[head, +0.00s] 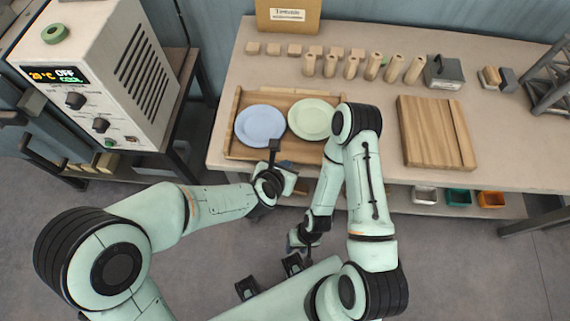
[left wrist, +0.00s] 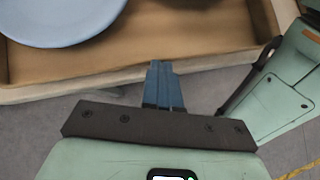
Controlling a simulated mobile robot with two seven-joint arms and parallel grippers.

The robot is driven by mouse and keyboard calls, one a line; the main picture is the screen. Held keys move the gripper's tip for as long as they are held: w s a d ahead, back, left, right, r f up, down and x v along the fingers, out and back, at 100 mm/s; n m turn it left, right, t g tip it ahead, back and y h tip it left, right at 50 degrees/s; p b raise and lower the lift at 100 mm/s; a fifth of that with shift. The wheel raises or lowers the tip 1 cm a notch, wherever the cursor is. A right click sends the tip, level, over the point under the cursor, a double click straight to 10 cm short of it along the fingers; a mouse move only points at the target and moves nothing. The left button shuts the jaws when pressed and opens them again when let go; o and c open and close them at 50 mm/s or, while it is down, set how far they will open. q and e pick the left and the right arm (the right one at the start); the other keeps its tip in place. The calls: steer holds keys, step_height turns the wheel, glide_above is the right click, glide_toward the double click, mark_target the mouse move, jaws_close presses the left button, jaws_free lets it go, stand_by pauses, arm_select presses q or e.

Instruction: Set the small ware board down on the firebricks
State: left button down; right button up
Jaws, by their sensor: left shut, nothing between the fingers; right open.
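A flat wooden board (head: 427,132) lies on the right part of the table; I cannot tell for sure whether it is the small ware board. A row of small pale blocks (head: 295,50) lies along the back of the table; I cannot tell whether these are the firebricks. My left gripper (head: 273,152) is at the front edge of a wooden tray, and its shut fingers (left wrist: 163,85) hold nothing. My right gripper (head: 303,240) hangs low in front of the table, away from the board, open and empty.
The wooden tray (head: 233,150) holds a blue plate (head: 260,126) and a green plate (head: 312,118). Upright wooden pegs (head: 372,67) and a grey box (head: 443,72) stand behind. A control cabinet (head: 105,70) stands left. Small bins (head: 459,197) sit below the tabletop.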

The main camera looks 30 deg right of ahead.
mark_target(293, 152)
arm_select(q)
steer(key=shift+w+d, duration=1.45)
steer(key=shift+d, duration=0.2)
